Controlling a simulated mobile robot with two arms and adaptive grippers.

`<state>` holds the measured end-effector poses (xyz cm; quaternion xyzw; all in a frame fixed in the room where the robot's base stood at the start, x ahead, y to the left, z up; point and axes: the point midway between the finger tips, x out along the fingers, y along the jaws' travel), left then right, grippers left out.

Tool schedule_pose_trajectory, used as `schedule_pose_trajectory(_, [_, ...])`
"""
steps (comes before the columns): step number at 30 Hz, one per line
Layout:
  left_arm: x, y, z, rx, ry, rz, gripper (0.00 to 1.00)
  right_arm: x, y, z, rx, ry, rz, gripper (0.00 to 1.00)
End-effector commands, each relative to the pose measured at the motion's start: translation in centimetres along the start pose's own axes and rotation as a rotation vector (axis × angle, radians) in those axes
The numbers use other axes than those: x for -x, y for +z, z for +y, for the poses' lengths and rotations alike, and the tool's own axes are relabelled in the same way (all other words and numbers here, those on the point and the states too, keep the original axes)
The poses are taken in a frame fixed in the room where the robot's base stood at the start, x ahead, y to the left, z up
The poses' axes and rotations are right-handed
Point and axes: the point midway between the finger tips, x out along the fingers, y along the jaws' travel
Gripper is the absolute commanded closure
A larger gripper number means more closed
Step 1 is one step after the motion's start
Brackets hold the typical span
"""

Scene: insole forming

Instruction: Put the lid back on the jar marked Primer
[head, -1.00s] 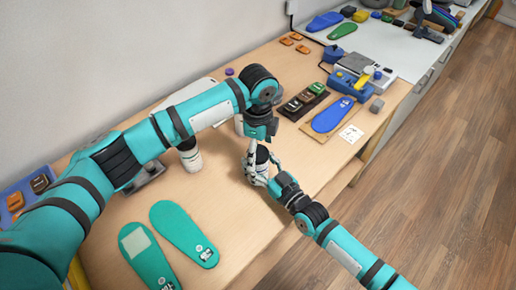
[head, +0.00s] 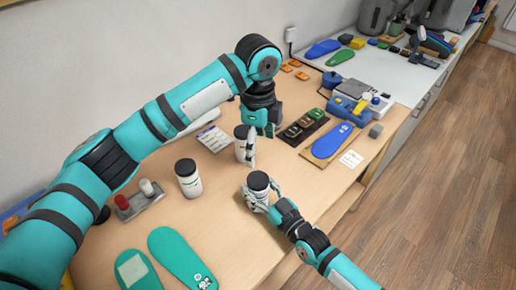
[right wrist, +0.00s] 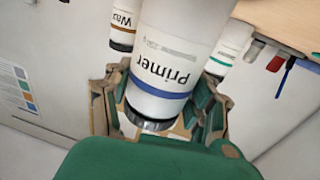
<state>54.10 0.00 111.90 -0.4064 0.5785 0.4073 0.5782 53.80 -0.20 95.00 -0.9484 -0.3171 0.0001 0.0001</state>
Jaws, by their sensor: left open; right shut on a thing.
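The Primer jar (right wrist: 165,62) is white with a blue band and upside-down lettering in the right wrist view. In the head view the jar (head: 256,196) stands near the table's front edge, with a black lid (head: 258,180) seen on its top; how tightly it sits I cannot tell. My right gripper (head: 262,202) is shut around the jar. My left gripper (head: 261,140) is open, behind the Primer jar and close by another black-topped white jar (head: 241,150); whether it touches that jar I cannot tell.
Another white jar (head: 188,180) stands left. In the right wrist view, a Wax jar (right wrist: 123,22) and a green-banded jar (right wrist: 230,42) are behind. Two teal insoles (head: 180,255) lie front left. A blue insole (head: 332,140) lies right.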

Motion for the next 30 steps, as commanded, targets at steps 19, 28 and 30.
schedule_pose_trajectory(19, [-0.1, 0.0, 0.0, 0.000, 0.000, 0.000, 0.18, 0.1, 0.0, 0.0, 0.000, 0.000, 0.000, 0.16])
schedule_pose_trajectory(28, [-0.1, 0.0, 0.0, 0.000, 0.000, 0.000, 0.18, 4.3, 0.2, 0.0, 0.001, 0.000, -0.005, 0.16])
schedule_pose_trajectory(30, [-0.1, 0.0, 0.0, 0.000, 0.000, 0.000, 0.18, 5.9, 0.2, 0.0, 0.001, -0.001, -0.004, 0.16])
